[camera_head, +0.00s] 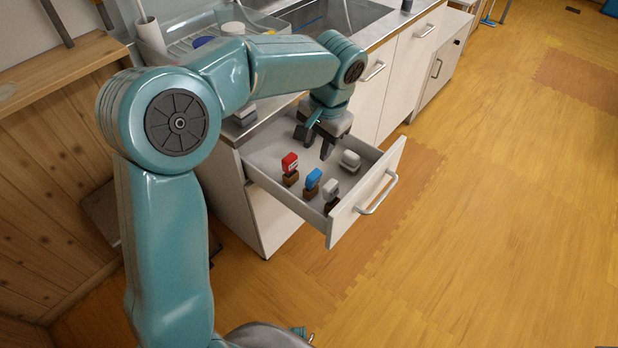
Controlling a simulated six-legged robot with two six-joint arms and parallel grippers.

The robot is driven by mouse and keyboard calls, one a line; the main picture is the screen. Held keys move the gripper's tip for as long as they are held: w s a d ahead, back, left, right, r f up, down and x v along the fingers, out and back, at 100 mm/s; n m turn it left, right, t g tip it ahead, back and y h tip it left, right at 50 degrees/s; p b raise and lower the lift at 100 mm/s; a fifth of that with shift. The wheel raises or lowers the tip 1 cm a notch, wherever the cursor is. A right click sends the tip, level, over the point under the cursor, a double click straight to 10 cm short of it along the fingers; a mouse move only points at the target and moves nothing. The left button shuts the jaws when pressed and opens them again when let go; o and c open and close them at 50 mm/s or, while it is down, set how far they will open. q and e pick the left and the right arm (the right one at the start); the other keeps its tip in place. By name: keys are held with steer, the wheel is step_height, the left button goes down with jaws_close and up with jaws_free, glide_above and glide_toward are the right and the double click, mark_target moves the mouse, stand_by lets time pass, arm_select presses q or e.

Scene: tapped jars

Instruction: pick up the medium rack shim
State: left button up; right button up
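An open drawer (263,165) holds several small items. A red-topped piece (290,161), a blue-topped piece (313,178) and a white-topped piece (331,187), each with a brown lower part, stand in a row toward its front. A pale grey block (350,160) lies near the drawer's right side. I cannot tell which thing, if any, is the medium rack shim. My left gripper (315,142) points down over the back part of the drawer, its dark fingers apart with nothing seen between them. It is left of the pale block and behind the row. My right gripper is not in view.
The drawer front with its handle (378,194) juts out over the wooden floor (480,230). Small grey pieces (244,114) lie on the counter left of my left gripper. A sink (325,18) and a tray of dishes (185,45) are behind.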

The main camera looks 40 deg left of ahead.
mark_target(315, 174)
arm_select(q)
steer(key=f, duration=0.5)
steer(key=a+f+b, duration=0.1)
steer(key=f, duration=0.6)
steer(key=w+f, duration=0.1)
steer(key=f, duration=0.1)
steer(key=shift+a+f+b, duration=0.1)
steer(key=shift+a+b, duration=0.25)
steer(key=shift+b, duration=0.05)
jaws_close()
